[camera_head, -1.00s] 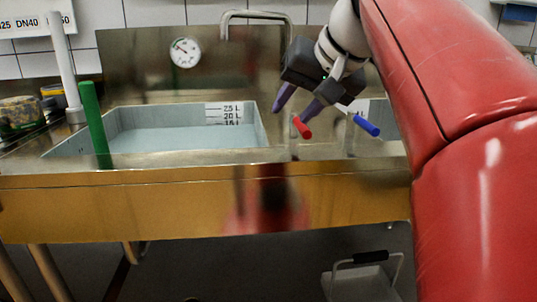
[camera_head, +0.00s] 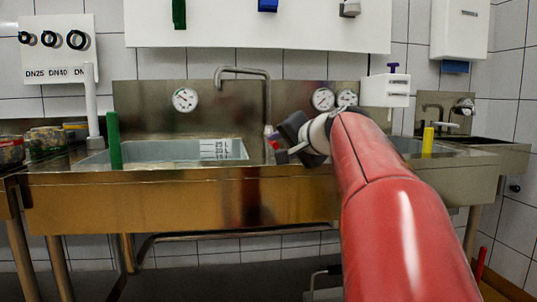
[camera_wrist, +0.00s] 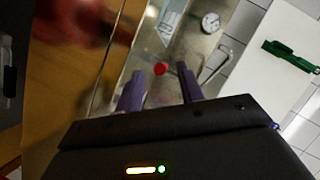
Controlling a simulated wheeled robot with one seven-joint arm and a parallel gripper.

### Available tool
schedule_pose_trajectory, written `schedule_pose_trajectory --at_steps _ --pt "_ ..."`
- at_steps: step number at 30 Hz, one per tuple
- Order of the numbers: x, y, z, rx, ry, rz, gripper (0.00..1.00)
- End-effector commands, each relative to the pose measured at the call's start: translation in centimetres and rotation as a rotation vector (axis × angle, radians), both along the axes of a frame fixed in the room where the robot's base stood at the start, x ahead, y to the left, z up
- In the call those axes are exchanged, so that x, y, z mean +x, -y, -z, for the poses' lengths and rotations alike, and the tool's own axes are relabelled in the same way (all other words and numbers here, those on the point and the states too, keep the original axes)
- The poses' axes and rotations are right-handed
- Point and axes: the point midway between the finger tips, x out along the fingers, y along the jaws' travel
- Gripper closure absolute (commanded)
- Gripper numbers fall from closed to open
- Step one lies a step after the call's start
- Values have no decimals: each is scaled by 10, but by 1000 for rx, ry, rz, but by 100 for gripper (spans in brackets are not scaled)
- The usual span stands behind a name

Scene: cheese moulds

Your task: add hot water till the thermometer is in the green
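My gripper (camera_head: 278,142) is over the front right of the left basin in the head view. In the wrist view my gripper (camera_wrist: 160,74) is open, with two purple fingers apart. The red lever tip (camera_wrist: 160,69) shows in the gap between the fingertips; I cannot tell whether they touch it. In the head view the red lever (camera_head: 274,144) is partly hidden by the gripper. The blue lever is hidden. The thermometer dial (camera_head: 185,99) is on the steel backsplash, also in the wrist view (camera_wrist: 210,22); its needle is too small to read. The basin (camera_head: 240,150) holds pale water.
A bent spout (camera_head: 267,95) rises behind the basin. A green upright pipe (camera_head: 114,140) stands at the basin's left, with a white post (camera_head: 92,105) beside it. A yellow post (camera_head: 428,140) stands in the right basin.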

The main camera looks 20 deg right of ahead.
Motion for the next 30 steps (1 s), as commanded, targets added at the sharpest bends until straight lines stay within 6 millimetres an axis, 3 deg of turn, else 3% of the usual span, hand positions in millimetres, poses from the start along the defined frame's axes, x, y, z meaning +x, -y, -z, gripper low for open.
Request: schedule_pose_trajectory --at_steps 3,8,21,30 --pt "4 15 -3 28 36 25 62" --pt "13 20 -6 40 50 31 62" --pt "74 16 7 40 49 30 62" --pt "82 16 10 39 50 32 62"
